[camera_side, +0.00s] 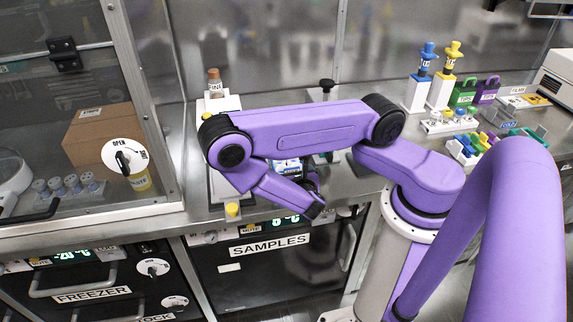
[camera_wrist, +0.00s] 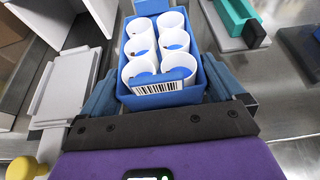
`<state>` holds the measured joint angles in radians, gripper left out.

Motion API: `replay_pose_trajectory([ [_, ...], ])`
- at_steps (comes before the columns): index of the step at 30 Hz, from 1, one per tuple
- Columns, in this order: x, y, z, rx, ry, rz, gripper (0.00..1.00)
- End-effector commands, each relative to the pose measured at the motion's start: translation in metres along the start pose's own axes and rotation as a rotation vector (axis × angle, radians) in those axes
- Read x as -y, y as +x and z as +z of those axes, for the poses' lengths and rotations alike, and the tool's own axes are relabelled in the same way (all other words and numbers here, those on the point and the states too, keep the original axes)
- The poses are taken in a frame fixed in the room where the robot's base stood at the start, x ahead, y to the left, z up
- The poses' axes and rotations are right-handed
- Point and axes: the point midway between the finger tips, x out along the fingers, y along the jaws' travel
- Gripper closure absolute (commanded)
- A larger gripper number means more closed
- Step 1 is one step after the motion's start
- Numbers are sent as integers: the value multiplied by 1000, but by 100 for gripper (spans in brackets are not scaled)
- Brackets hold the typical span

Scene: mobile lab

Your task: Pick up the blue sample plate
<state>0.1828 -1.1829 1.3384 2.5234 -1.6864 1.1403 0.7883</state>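The blue sample plate (camera_wrist: 208,82) is a blue box holding several white round cups, with a barcode label on its near side. It lies straight ahead in the wrist view. My gripper (camera_wrist: 161,72) has one finger along each side of the plate, very close to its walls. Whether the fingers press on it or leave a small gap cannot be made out. In the side view a small part of the plate (camera_side: 287,167) shows beneath my purple arm. My arm hides most of it there, and whether it rests on something is unclear.
A pale grey tray-like piece (camera_wrist: 68,88) lies left of the plate, with a yellow knob (camera_wrist: 24,168) near it. A teal piece (camera_wrist: 238,18) stands at the upper right. A glass cabinet (camera_side: 150,95) bounds the left.

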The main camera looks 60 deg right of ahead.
Motion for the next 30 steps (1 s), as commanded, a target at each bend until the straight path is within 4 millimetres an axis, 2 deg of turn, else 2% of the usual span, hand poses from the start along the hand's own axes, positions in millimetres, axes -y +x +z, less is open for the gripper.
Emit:
replay_pose_trajectory([
  [16,-1,-3,8,1,3,1,37],
  [23,-1,-9,22,1,5,2,37],
  [30,0,-18,45,-1,9,1,37],
])
